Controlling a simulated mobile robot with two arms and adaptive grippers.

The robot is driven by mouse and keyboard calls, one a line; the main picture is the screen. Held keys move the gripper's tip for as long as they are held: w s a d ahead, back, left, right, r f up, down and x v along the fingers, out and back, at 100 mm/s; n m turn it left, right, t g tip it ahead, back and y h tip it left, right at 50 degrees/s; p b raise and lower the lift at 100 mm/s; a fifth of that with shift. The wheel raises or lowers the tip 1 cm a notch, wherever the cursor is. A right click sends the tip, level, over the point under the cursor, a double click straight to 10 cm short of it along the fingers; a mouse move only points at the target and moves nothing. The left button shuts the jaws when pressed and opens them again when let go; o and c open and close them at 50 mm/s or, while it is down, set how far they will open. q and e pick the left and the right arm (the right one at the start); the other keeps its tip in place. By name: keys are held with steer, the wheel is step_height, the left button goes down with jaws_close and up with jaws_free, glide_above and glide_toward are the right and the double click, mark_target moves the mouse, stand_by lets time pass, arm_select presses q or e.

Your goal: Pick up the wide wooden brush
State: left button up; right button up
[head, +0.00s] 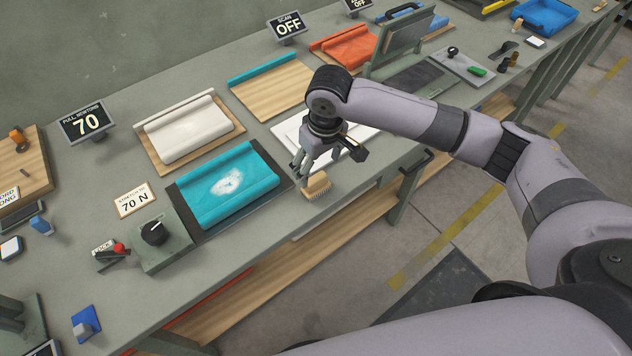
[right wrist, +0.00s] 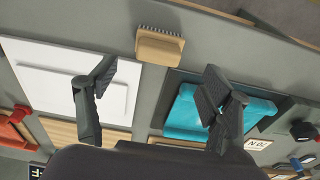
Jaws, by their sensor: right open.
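The wide wooden brush (head: 316,188) lies on the grey bench near its front edge, right of the teal cloth on its dark board. In the right wrist view the brush (right wrist: 158,47) shows its light wooden block and dark bristles, beyond and between my fingertips. My right gripper (head: 328,160) is above and just behind the brush in the head view. Its two fingers (right wrist: 158,88) are spread apart with nothing between them, and they do not touch the brush. My left gripper is not in view.
The teal cloth (head: 224,188) lies left of the brush. A white board (head: 354,135) lies behind it, partly hidden by my right arm. A grey box with a black knob (head: 154,232) stands further left. The bench's front edge is close to the brush.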

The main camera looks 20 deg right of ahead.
mark_target(316, 178)
steer(key=shift+w+f, duration=0.15)
steer(key=shift+f, duration=0.6)
steer(key=shift+w+a+f+p, duration=0.15)
steer(key=shift+f+p, duration=0.15)
steer(key=shift+f, duration=0.6)
steer(key=shift+w+d+f+p, duration=0.1)
steer(key=shift+f+p, duration=0.15)
steer(key=shift+f, duration=0.65)
steer(key=shift+w+a+f+p, duration=0.15)
steer(key=shift+f+p, duration=0.15)
steer(key=shift+f, duration=0.6)
steer(key=shift+d, duration=0.1)
steer(key=shift+c, duration=0.4)
steer(key=shift+r, duration=0.1)
steer(key=c, duration=1.2)
